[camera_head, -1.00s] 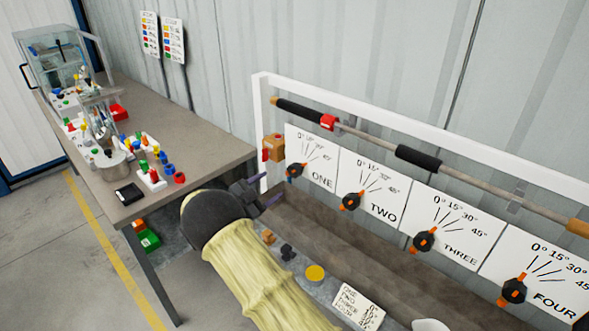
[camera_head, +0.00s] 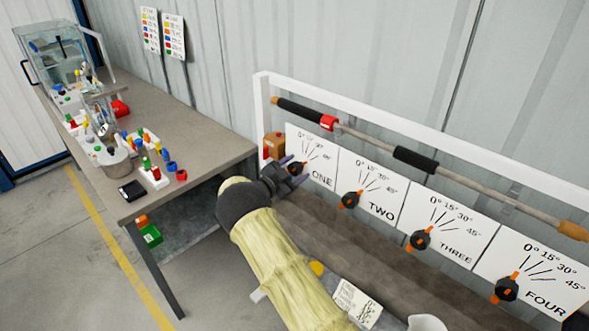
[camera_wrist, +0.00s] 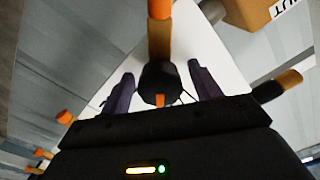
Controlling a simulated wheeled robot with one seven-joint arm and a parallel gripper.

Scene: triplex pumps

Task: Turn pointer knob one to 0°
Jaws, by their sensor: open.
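Pointer knob one (camera_head: 296,168) is a black knob with an orange pointer, on the white plate marked ONE (camera_head: 318,160) at the left end of the row. My gripper (camera_head: 289,172) is at this knob in the head view, partly covering it. In the wrist view the black knob (camera_wrist: 159,84) sits between my two open purple-grey fingers (camera_wrist: 164,85), with a gap on each side. An orange tip shows on the knob's lower side there. I cannot read the pointer's exact angle.
Knobs two (camera_head: 349,200), three (camera_head: 419,240) and four (camera_head: 506,288) sit on plates to the right. A rail with black grips (camera_head: 415,159) runs above the plates. A brown box (camera_head: 274,146) is close left of plate one. A cluttered workbench (camera_head: 200,136) stands left.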

